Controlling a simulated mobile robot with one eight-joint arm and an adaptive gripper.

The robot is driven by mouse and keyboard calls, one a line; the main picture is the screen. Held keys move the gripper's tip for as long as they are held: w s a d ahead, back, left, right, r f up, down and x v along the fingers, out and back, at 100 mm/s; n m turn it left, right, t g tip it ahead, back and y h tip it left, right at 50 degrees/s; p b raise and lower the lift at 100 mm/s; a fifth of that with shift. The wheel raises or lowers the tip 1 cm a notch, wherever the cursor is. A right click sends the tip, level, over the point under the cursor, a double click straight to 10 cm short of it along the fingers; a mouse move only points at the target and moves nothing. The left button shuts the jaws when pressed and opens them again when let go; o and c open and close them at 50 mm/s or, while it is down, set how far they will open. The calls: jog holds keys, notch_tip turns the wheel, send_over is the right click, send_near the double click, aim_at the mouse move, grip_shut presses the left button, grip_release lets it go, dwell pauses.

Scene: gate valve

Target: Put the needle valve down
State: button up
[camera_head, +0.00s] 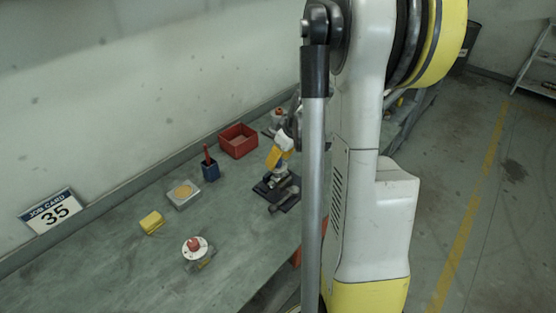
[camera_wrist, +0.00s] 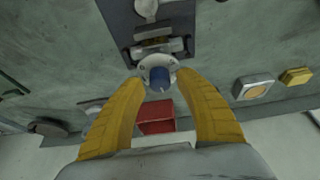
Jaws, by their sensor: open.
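The needle valve with a blue knob (camera_wrist: 158,76) and a pale round collar shows in the wrist view, at the edge of a dark plate (camera_wrist: 120,16) with metal parts on it. My gripper (camera_wrist: 160,79) is open, its two yellow fingers on either side of the knob. Whether either finger touches it cannot be told. In the head view my gripper (camera_head: 279,158) is low over the same dark plate (camera_head: 264,189) on the bench, and the valve is mostly hidden beneath the fingers.
A job card sign (camera_head: 50,211) stands by the wall. The front left bench is clear.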

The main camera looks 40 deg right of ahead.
jog(key=p+v, duration=0.3)
jog(key=v, duration=0.9)
jog(key=s+a+r+t, duration=0.1)
jog(key=s+a+r, duration=0.1)
jog(key=a, duration=0.8)
jog(key=s+a+r+t, duration=0.1)
jog(key=s+a+r, duration=0.1)
jog(key=a, duration=0.8)
jog(key=s+a+r, duration=0.2)
jog(key=s+a, duration=0.1)
jog(key=a, duration=0.6)
jog(key=shift+s+a+r+m+t, duration=0.15)
jog(key=shift+a+r+m+t, duration=0.15)
jog(key=shift+a+m+t, duration=0.1)
